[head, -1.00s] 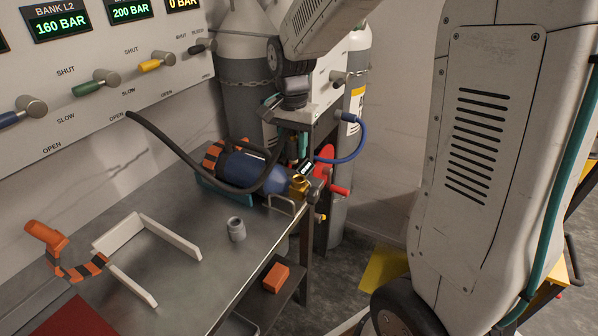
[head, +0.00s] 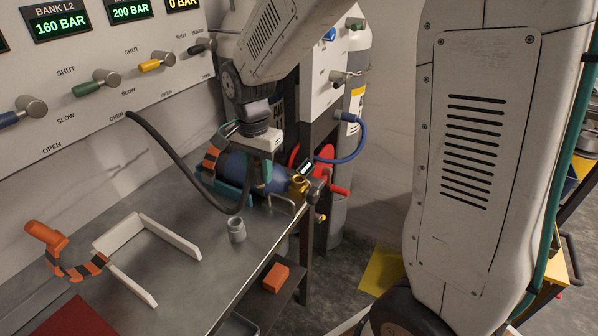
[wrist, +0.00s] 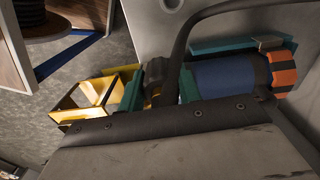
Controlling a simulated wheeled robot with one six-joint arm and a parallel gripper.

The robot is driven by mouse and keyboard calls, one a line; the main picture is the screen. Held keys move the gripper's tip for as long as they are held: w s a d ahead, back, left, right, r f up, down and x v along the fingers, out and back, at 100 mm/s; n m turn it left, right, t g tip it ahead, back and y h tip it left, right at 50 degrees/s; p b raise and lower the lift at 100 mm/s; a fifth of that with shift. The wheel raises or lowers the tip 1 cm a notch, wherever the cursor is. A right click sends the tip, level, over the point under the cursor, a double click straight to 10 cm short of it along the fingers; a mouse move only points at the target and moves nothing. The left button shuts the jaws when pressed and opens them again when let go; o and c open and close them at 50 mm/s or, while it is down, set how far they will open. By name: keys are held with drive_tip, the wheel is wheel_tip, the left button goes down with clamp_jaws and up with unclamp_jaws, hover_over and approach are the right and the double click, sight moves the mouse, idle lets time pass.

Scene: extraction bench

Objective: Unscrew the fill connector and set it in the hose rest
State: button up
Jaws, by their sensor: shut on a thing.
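My gripper (head: 261,172) is shut on the fill connector (wrist: 154,82), a dark piece with a yellow band, between the teal fingers in the wrist view. In the head view my gripper hides the connector. The black hose (head: 165,143) runs from the wall panel, sags over the bench and rises to my gripper. The blue cylinder (head: 234,164) lies behind and below my gripper. Its brass valve (head: 299,185) is to the right, apart from my gripper. A grey open cup (head: 236,229) stands on the bench; I cannot tell whether it is the hose rest.
A white U-shaped bracket (head: 124,231) and an orange-handled striped strap (head: 75,266) are on the bench at left. The control panel (head: 100,125) stands behind. A red handwheel (head: 296,158) and blue hose (head: 345,150) are beyond the bench end. The front middle of the bench is clear.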

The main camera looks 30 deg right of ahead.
drive_tip(key=a+f, duration=0.2)
drive_tip(key=a, duration=0.6)
drive_tip(key=shift+s+f+m, duration=0.2)
drive_tip(key=shift+s+m, duration=0.1)
drive_tip(key=shift+d, duration=0.1)
drive_tip(key=shift+f, duration=1)
drive_tip(key=shift+f, duration=2.2)
idle(0.3)
drive_tip(key=o, duration=1.1)
drive_tip(key=shift+o, duration=0.2)
wheel_tip(320, 180, up, 8)
drive_tip(key=shift+f, duration=0.1)
